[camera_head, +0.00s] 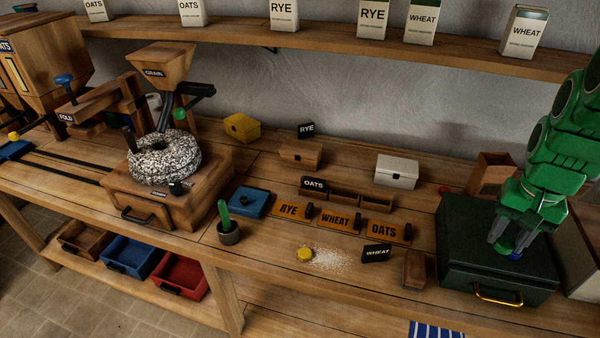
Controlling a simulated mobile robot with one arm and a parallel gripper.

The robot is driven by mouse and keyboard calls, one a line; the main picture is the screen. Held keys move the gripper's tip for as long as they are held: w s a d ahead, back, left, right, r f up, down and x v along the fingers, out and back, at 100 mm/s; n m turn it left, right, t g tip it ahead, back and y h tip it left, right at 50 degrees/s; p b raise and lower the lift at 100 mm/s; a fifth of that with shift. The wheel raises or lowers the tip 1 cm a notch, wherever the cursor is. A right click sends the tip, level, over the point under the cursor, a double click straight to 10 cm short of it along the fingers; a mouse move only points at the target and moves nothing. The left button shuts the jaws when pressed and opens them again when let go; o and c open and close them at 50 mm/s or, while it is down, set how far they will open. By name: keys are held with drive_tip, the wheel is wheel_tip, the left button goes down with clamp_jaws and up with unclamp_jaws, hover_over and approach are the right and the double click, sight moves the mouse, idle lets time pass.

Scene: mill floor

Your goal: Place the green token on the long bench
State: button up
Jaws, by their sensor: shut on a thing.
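My gripper (507,250) is at the right, pointing down, low over the lid of a dark green box (470,245). The long wooden bench (350,285) runs across the view.
A yellow disc (305,254) lies by spilled white grains. A wooden block (415,270) and WHEAT sign (377,252) stand left of the green box. A white box (396,172) stands behind, and a grain mill (165,190) at left. The front strip of bench is partly clear.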

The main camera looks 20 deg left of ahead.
drive_tip(key=w+a+f, duration=0.1)
drive_tip(key=w+a, duration=0.4)
drive_tip(key=w, duration=0.3)
drive_tip(key=w+a+f, duration=0.2)
drive_tip(key=w+a, duration=0.4)
drive_tip(key=w, duration=0.2)
drive_tip(key=w+a+f, duration=0.3)
drive_tip(key=w+a, duration=0.3)
drive_tip(key=a, duration=0.3)
drive_tip(key=w+a+f, duration=0.4)
drive_tip(key=w+a, duration=0.1)
drive_tip(key=a, duration=0.5)
hover_over(351, 174)
drive_tip(key=shift+s+d+f, duration=0.1)
drive_tip(key=shift+s+f, duration=0.1)
drive_tip(key=shift+f, duration=2.05)
drive_tip(key=shift+s+d+f, duration=0.1)
drive_tip(key=shift+s+f, duration=0.05)
drive_tip(key=shift+f, duration=2.1)
drive_tip(key=shift+a+f, duration=0.1)
drive_tip(key=shift+w+f, duration=0.2)
drive_tip(key=shift+f, duration=1.55)
drive_tip(key=shift+f, duration=0.15)
